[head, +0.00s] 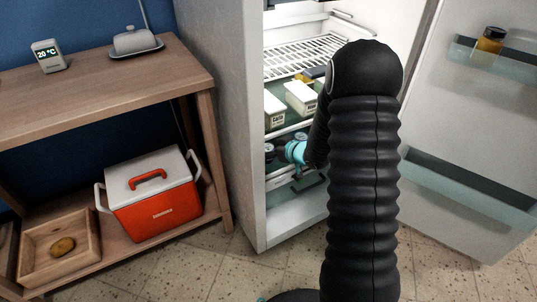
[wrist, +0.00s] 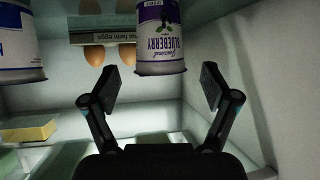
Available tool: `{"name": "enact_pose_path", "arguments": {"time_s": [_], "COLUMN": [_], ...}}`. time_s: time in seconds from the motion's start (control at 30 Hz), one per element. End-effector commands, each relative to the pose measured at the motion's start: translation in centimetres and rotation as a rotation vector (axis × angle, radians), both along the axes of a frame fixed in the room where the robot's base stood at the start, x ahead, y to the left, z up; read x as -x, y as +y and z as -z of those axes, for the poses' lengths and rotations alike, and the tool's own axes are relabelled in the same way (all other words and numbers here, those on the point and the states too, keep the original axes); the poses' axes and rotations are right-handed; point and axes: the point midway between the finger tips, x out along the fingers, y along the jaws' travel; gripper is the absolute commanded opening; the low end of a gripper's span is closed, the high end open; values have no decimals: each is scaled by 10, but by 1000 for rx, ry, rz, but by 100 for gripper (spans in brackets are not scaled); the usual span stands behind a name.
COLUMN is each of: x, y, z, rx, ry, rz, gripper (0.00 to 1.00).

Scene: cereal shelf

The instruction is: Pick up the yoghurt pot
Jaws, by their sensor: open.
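A white and purple pot labelled blueberry (wrist: 158,38) is at the top centre of the wrist view, its upper part cut off by the picture edge. A similar pot with a dark blue label (wrist: 18,45) is at the left edge, partly out of frame. My gripper (wrist: 160,84) is open and empty, its two fingers apart on either side of the line to the blueberry pot. The pot appears just beyond the fingertips, not held. In the head view my gripper (head: 271,150) reaches into the fridge, partly hidden by my arm; no pot is clearly visible there.
An egg box (wrist: 101,37) with brown eggs is left of the blueberry pot. A pale wall (wrist: 250,75) is close on the right. In the head view, white containers (head: 300,97) stand on the shelf above my gripper. The open fridge door (head: 460,130) is right of my arm.

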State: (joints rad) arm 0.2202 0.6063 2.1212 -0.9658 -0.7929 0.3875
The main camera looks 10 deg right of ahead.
Motion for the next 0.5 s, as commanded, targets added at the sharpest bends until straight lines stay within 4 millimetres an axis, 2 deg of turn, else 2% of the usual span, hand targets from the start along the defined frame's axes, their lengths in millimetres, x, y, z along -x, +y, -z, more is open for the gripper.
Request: {"name": "enact_pose_path", "arguments": {"time_s": [0.13, 0.37, 0.4, 0.5], "x": [-15, -17, -17, -17], "y": [8, 10, 10, 10], "z": [10, 11, 11, 10], "rx": [1, 1, 1, 1], "ry": [0, -1, -1, -1], "rz": [0, 0, 0, 0], "gripper": [86, 86, 84, 59]}}
